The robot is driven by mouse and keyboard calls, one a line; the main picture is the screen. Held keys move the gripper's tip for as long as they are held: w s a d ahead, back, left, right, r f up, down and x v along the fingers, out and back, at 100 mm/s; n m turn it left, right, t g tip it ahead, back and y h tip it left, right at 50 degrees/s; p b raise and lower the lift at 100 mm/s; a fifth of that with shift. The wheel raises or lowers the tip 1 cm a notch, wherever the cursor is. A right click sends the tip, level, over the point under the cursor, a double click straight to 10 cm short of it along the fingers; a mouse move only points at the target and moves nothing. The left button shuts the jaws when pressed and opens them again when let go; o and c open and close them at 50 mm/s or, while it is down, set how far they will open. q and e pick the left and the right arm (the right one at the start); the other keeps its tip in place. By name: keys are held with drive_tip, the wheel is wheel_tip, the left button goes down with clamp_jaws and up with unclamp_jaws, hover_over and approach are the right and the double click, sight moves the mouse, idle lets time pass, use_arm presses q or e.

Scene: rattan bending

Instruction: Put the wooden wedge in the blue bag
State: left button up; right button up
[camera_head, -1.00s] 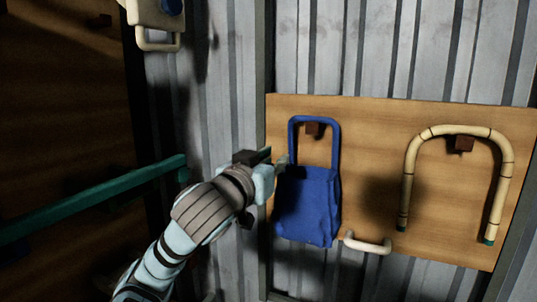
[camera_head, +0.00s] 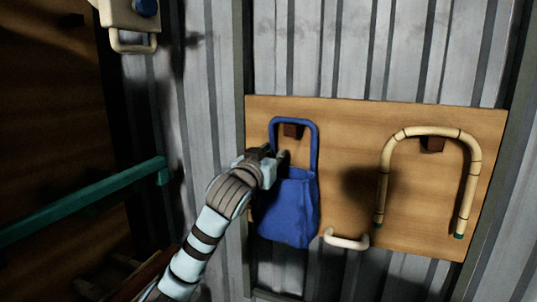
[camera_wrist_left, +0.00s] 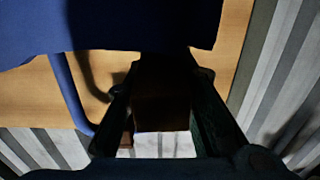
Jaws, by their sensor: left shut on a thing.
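The blue bag (camera_head: 288,212) hangs by its handle from a peg on a wooden board. My left gripper (camera_head: 277,160) is at the bag's upper left, by its opening and the lower part of the handle. In the left wrist view, the gripper is shut on a dark brown block, the wooden wedge (camera_wrist_left: 162,98), held between its two fingers. The blue bag's cloth (camera_wrist_left: 100,22) fills the top of that view, close to the wedge. The wedge cannot be made out in the head view. The bag's inside is hidden. My right gripper is not in view.
The wooden board (camera_head: 350,120) also bears a bent rattan piece (camera_head: 432,132) on a peg. A white handle (camera_head: 346,240) sits at its lower edge. A green bar (camera_head: 90,200) runs at the left. A pale fixture (camera_head: 130,15) is at top left.

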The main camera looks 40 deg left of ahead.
sight(286, 185)
use_arm(q)
drive_tip(key=o, duration=1)
drive_tip(key=v, duration=0.7)
drive_tip(key=shift+s, duration=0.25)
drive_tip(key=shift+w, duration=0.2)
drive_tip(key=shift+d, duration=0.15)
